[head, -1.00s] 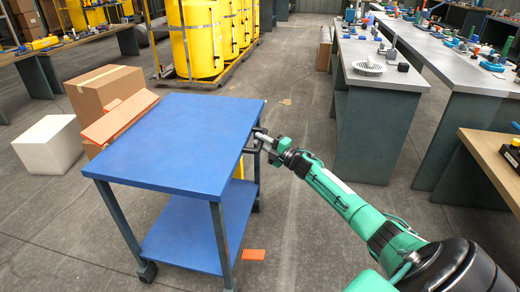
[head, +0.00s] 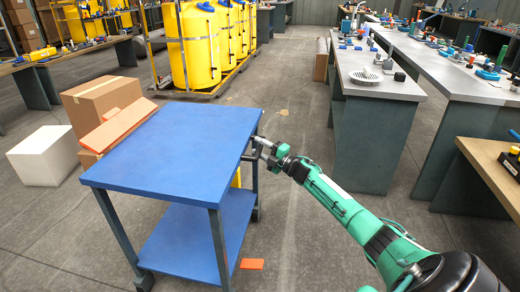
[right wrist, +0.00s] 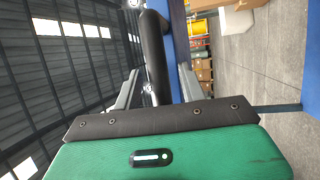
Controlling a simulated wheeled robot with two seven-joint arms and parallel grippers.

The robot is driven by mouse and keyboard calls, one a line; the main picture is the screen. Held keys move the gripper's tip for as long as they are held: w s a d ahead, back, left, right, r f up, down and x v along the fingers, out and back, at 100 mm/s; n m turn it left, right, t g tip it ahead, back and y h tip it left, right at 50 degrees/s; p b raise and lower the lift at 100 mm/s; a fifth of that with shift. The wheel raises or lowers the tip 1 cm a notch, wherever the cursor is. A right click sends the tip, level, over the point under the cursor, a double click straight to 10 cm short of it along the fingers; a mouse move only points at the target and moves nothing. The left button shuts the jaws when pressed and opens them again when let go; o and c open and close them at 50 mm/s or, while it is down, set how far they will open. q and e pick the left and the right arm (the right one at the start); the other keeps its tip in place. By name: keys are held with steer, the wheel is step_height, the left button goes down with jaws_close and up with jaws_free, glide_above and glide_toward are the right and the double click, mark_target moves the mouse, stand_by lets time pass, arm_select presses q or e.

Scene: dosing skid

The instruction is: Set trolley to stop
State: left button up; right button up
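The trolley (head: 180,150) is a blue two-shelf cart on dark legs with castors, standing upright at left centre in the head view. Its dark handle (head: 250,156) is on the right side; in the right wrist view the black handle bar (right wrist: 157,60) runs between the fingers. My right gripper (head: 263,147) is at the handle, its two fingers (right wrist: 158,85) apart on either side of the bar, with narrow gaps seeming to show. Contact is hard to tell. A flat orange piece (head: 252,264) lies on the floor by the trolley's near right leg. My left gripper is not in view.
A cardboard box (head: 100,95) with an orange board (head: 118,127) leaning on it stands close behind the trolley's left side. A white box (head: 45,156) is further left. Yellow tanks (head: 197,50) stand behind. Benches (head: 385,85) line the right. The aisle between is clear.

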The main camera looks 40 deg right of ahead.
steer(key=shift+a, duration=0.1)
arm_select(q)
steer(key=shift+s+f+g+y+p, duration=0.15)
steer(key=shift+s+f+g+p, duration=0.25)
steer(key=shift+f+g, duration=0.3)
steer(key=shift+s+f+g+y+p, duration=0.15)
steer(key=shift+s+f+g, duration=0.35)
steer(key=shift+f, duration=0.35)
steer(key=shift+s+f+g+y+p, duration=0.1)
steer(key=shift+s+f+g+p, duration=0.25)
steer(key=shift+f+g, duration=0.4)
arm_select(e)
steer(key=v, duration=1.4)
steer(key=shift+w, duration=0.1)
